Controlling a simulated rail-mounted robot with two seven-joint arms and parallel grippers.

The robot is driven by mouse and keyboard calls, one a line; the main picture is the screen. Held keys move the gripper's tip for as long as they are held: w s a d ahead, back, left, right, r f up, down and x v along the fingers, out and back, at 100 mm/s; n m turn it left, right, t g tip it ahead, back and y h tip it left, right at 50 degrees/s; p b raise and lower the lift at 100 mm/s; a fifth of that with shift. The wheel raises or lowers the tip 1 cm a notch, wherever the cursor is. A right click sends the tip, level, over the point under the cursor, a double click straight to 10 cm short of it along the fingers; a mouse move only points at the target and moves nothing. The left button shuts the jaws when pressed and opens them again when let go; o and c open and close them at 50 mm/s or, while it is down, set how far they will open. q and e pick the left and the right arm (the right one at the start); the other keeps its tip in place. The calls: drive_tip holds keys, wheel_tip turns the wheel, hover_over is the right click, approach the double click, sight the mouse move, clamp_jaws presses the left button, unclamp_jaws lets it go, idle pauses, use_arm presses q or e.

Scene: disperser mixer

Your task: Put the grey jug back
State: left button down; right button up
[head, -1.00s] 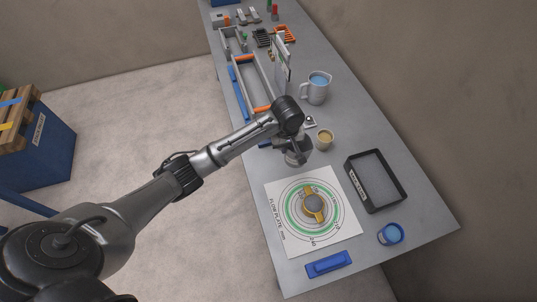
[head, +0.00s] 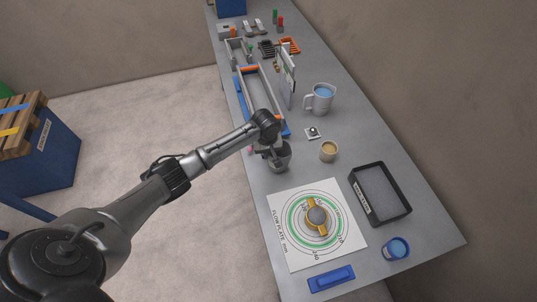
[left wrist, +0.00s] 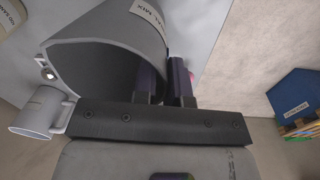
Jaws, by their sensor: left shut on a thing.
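The grey jug (head: 281,158) is in my left gripper (head: 269,151), close to the table's left edge and left of a small tan cup. In the left wrist view the jug (left wrist: 107,50) fills the upper left as a wide grey vessel with a label ending in "MIX". My left fingers (left wrist: 166,78) are shut at its right side; the exact part gripped is partly hidden. I cannot tell whether its base touches the table. My right gripper is not in view.
A light jug with blue liquid (head: 320,99) stands behind the tan cup (head: 329,151). A flow plate sheet (head: 290,247) lies in front, with a black tray (head: 393,216) to its right. A long frame (head: 243,86) and upright panel (head: 291,88) stand behind the held jug.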

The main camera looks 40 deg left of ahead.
use_arm(q)
drive_tip(key=shift+f, duration=0.75)
drive_tip(key=shift+f, duration=0.35)
drive_tip(key=c, duration=1.2)
unclamp_jaws()
drive_tip(key=shift+o, duration=0.2)
